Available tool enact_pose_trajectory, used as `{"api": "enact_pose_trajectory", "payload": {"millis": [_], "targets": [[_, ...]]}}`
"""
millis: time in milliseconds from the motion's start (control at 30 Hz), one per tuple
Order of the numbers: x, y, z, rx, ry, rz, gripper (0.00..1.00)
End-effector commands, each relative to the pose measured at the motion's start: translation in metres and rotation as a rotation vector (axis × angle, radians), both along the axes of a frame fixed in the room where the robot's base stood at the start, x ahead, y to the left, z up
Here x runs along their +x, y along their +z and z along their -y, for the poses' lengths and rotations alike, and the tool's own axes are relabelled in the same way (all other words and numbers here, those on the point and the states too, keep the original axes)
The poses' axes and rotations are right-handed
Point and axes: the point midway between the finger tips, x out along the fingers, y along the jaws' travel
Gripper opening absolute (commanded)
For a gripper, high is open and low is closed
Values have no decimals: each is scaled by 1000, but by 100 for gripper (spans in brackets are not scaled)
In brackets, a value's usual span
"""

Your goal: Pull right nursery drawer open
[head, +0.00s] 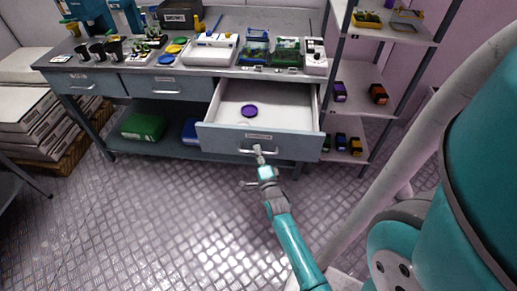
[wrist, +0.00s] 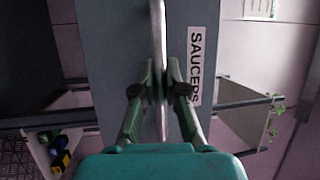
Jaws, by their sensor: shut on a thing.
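The right nursery drawer (head: 228,138) stands pulled well out of the grey workbench in the head view. Its white inside is visible, with a round purple saucer in it. My gripper (head: 257,152) is at the drawer's front, at its handle. In the wrist view my gripper (wrist: 160,84) has its two fingers shut on the metal bar handle (wrist: 158,30), one finger on each side. The drawer front there carries a label (wrist: 195,65) reading "SAUCERS".
The bench top (head: 225,73) holds trays, pots and plants. Two other drawers, left (head: 72,84) and middle (head: 188,87), are shut. A shelf rack (head: 385,75) with small berry boxes stands close on the right. Open metal-plate floor (head: 160,220) lies before the bench.

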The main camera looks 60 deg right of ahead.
Motion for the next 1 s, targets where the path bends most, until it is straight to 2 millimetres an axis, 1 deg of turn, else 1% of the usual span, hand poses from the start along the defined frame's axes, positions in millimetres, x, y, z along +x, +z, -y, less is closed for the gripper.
{"api": "enact_pose_trajectory", "payload": {"millis": [333, 367, 400, 467, 800, 867, 1000], "targets": [[0, -1, -1, 3, 1, -2, 0], [0, -1, -1, 3, 1, -2, 13], [0, -1, -1, 1, 1, -2, 23], [0, -1, -1, 1, 0, -1, 37], [-1, -1, -2, 1, 0, -1, 37], [-4, -2, -5, 1, 0, -1, 37], [-16, -5, -17, 2, 1, -2, 37]]}}
